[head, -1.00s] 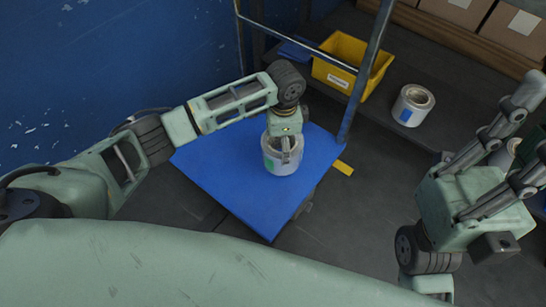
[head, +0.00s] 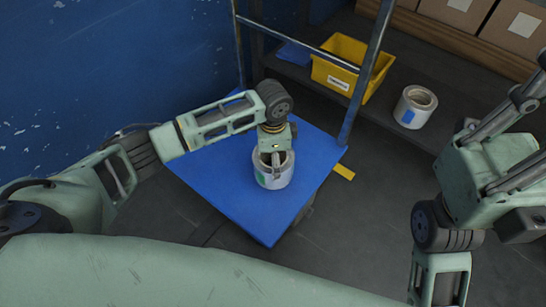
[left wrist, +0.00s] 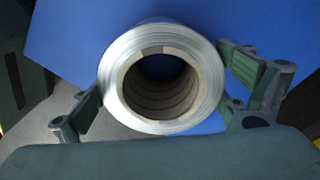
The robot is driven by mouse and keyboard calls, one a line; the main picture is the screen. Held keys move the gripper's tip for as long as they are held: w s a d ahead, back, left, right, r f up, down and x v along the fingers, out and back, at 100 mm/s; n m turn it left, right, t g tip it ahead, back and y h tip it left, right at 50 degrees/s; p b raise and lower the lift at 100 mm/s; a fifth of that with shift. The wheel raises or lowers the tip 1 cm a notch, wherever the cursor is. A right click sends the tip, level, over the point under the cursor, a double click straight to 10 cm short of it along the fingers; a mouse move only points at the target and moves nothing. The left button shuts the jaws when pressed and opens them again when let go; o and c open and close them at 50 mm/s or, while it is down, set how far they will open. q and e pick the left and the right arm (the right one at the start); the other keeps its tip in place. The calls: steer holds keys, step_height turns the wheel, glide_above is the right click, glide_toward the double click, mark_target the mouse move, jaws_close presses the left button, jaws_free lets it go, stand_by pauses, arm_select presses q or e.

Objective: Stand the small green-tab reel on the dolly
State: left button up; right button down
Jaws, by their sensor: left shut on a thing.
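The small reel (head: 272,175) is a pale roll with a green tab on its side. It is upright over the blue top of the dolly (head: 225,190); I cannot tell whether its base touches. My left gripper (head: 274,158) is shut on it from above. In the left wrist view the reel (left wrist: 207,75) shows its hollow core up, with a finger on each side and blue dolly top behind. My right gripper (head: 520,135) is at the right edge, empty, its fingers apart and partly cut off.
A larger reel with a blue tab (head: 414,107) stands on the dark shelf (head: 385,120), beside a yellow bin (head: 345,66). The dolly's metal upright (head: 367,75) and rail rise behind the reel. Cardboard boxes (head: 520,30) line the back. Bare dolly top lies around the reel.

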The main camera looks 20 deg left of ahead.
arm_select(q)
steer(key=o, duration=1.5)
